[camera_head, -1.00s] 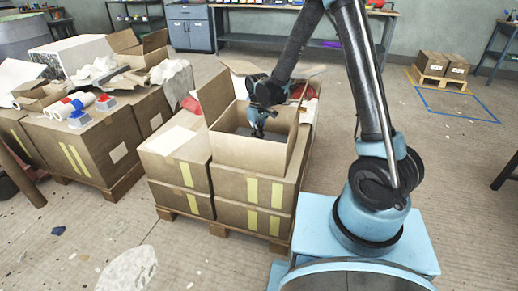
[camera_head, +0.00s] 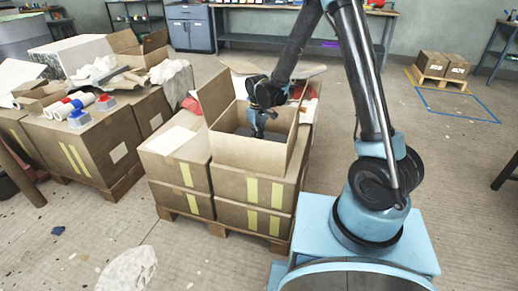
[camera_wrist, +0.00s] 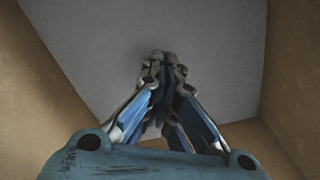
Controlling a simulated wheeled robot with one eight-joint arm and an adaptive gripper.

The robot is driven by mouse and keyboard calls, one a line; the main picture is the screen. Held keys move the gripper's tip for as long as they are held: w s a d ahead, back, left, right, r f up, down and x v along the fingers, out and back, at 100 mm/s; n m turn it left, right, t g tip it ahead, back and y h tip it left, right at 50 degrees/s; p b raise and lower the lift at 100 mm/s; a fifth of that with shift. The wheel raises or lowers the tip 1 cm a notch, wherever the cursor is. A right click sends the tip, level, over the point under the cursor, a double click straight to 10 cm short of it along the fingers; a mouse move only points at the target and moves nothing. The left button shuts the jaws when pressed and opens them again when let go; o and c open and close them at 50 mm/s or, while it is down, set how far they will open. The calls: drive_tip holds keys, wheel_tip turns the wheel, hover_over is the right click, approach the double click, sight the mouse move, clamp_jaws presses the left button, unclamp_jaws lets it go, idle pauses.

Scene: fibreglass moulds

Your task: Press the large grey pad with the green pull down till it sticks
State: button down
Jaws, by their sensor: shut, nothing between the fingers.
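The large grey pad (camera_head: 243,132) lies flat inside an open cardboard box (camera_head: 245,152). In the wrist view the pad (camera_wrist: 215,50) fills most of the space between the brown box walls. No green pull shows in either view. My gripper (camera_head: 258,134) points down into the box, with its fingers shut and empty. In the wrist view its closed fingertips (camera_wrist: 163,62) are over the pad, near its middle. I cannot tell whether they touch it. The gripper and the near box wall hide part of the pad.
The open box stands on stacked closed boxes (camera_head: 180,150) on a pallet. Box flaps stand up around the opening, close to my arm. Another loaded pallet (camera_head: 85,150) with rolls and scraps is at the left.

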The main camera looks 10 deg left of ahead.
drive_tip(key=shift+r, duration=3.5)
drive_tip(key=shift+w+r, duration=0.1)
drive_tip(key=w+d+r+m+t+y, duration=0.15)
drive_tip(key=w+d+r+m, duration=0.25)
drive_tip(key=d+r, duration=0.7)
drive_tip(key=w+d+r+m+t+y, duration=0.15)
drive_tip(key=w+d+r+m, duration=0.3)
drive_tip(key=d+r, duration=0.75)
drive_tip(key=s+d+f+m+h, duration=0.25)
drive_tip(key=s+d, duration=0.75)
drive_tip(key=s, duration=0.5)
drive_tip(key=s+d+f, duration=0.4)
drive_tip(key=s+f, duration=0.2)
drive_tip(key=s, duration=0.1)
drive_tip(key=s+d+f, duration=0.4)
drive_tip(key=s+f, duration=0.2)
drive_tip(key=s, duration=0.2)
drive_tip(key=shift+g, duration=0.4)
